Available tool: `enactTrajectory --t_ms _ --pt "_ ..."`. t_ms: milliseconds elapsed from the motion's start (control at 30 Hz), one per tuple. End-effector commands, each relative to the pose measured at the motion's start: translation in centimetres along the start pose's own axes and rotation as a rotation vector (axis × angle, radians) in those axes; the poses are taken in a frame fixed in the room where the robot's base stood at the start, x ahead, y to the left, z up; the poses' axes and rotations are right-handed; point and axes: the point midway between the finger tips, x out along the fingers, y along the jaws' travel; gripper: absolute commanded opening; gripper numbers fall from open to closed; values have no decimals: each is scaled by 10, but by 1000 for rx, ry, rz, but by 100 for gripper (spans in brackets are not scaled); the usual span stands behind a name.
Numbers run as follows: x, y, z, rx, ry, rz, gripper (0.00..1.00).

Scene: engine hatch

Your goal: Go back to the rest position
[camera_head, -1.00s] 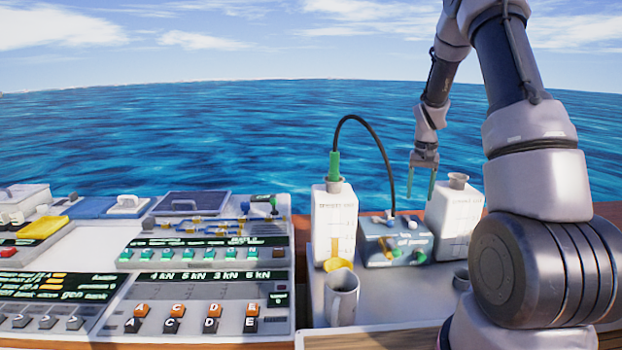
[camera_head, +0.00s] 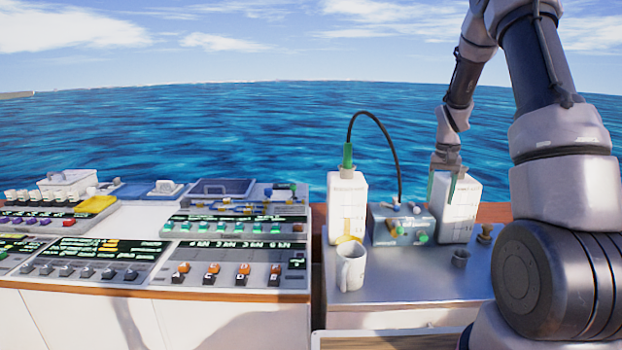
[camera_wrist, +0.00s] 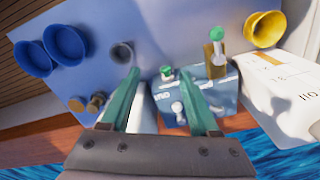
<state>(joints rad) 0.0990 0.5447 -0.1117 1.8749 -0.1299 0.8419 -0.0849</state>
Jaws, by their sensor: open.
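My gripper (camera_head: 452,187) is at the upper right in the head view, in front of or just above the right white canister (camera_head: 457,218); I cannot tell its exact gap. In the wrist view my gripper (camera_wrist: 162,74) shows two green fingers spread apart, with nothing held between them. The blue-grey pump box (camera_head: 402,226) stands left of that canister, and it also shows beyond the fingers in the wrist view (camera_wrist: 205,92). The gripper hides the canister's top.
The left white canister (camera_head: 347,200) has a green nozzle (camera_head: 347,156) and black hose on top. A white mug (camera_head: 351,269) and a small grey cup (camera_head: 461,258) stand on the metal table (camera_head: 420,287). A control console (camera_head: 235,262) fills the left.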

Motion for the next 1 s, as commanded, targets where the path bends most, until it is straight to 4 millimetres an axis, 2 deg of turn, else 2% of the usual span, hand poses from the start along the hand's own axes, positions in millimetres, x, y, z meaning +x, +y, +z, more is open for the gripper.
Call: enactTrajectory --t_ms 267,567,667,767,900,1000 --pt "-32 -7 10 1 35 -25 62" --pt "-89 -17 37 5 97 -73 62" --pt "-115 -21 53 6 128 -96 62" --pt "-147 -25 76 5 171 -128 62" --pt "-194 -29 121 0 239 -183 62" --pt "-221 -30 155 -5 286 -220 62"
